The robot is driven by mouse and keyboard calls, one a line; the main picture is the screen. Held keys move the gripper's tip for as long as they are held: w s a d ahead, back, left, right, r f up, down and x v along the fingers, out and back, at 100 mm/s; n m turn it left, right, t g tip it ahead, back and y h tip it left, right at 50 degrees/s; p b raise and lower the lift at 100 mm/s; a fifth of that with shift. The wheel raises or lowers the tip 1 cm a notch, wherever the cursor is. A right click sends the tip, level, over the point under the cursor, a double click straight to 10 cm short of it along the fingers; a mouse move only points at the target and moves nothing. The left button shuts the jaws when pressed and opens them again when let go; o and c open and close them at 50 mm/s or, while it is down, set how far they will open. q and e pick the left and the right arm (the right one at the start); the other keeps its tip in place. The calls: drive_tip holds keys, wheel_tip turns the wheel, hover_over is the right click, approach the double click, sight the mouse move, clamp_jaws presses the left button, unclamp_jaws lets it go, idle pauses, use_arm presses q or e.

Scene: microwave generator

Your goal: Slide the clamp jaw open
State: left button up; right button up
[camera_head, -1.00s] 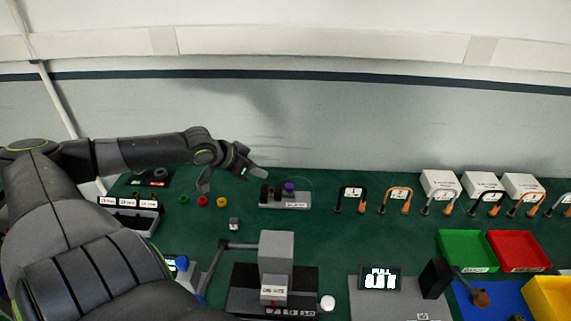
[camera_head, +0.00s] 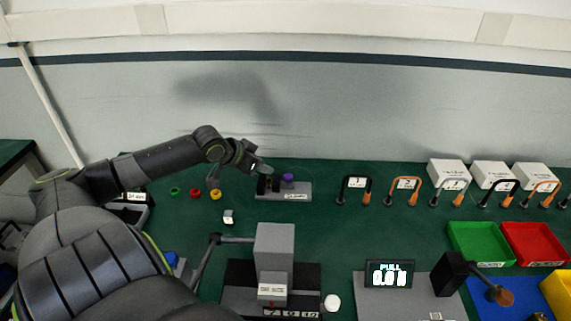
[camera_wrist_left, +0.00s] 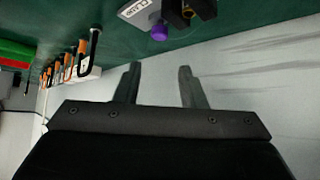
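The clamp (camera_head: 298,194) is a low grey base with a white label at the back of the green bench. Dark upright jaw parts (camera_head: 265,186) stand on its left side, next to a purple piece (camera_head: 288,177). In the left wrist view, the labelled base (camera_wrist_left: 138,10), the purple piece (camera_wrist_left: 159,33) and a dark jaw part (camera_wrist_left: 178,15) show at the top edge. My left gripper (camera_head: 258,167) is just above and left of the jaw parts in the head view. In the wrist view its fingers (camera_wrist_left: 159,75) are apart with nothing between them. My right gripper is out of view.
Green, red and yellow rings (camera_head: 195,192) lie left of the clamp. A grey block fixture (camera_head: 275,250) stands in front. Numbered cable loops (camera_head: 405,190) and white boxes (camera_head: 449,173) are to the right. The wall rises behind the bench.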

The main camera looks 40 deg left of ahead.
sight(289, 176)
use_arm(q)
drive_tip(key=x, duration=1.3)
drive_tip(key=shift+w+f+p, duration=0.1)
drive_tip(key=shift+p, duration=0.2)
clamp_jaws()
drive_tip(key=shift+d, duration=0.1)
